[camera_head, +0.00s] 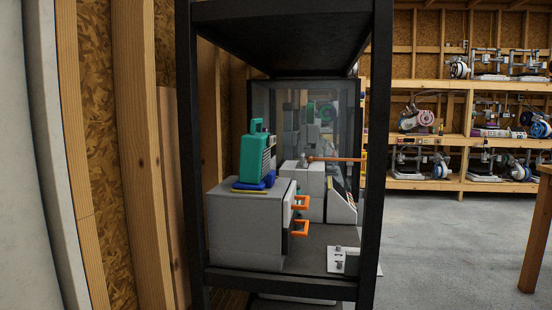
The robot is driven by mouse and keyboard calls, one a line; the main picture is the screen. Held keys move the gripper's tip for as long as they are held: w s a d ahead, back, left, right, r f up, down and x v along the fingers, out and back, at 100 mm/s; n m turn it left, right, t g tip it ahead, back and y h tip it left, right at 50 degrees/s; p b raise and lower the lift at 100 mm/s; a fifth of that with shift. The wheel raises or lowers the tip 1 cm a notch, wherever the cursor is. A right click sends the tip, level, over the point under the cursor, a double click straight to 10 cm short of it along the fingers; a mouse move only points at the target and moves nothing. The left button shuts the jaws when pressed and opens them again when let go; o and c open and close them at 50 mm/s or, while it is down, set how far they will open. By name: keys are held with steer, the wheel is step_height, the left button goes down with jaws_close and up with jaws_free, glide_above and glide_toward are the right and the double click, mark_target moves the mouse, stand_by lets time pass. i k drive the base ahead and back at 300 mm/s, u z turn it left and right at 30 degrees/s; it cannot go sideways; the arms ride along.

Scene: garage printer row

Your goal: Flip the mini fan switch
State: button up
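I cannot pick out the mini fan or its switch with certainty. A teal upright device (254,155) with a handle on top and a slatted side stands on a grey box inside a black-framed rack; it may be the fan, but no switch on it can be made out. My gripper is not in view.
The grey box (243,225) has orange handles (300,203) on its right side. A blue item (262,181) lies on it. A white plate with knobs (341,262) sits at the shelf's front right. Black posts (378,130) frame the rack. Grey floor (450,240) is clear to the right.

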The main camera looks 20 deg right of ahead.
mark_target(273, 139)
steer(key=u, duration=0.05)
steer(key=k, duration=0.1)
steer(key=z, duration=1.1)
steer(key=i, duration=0.7)
steer(key=u, duration=0.9)
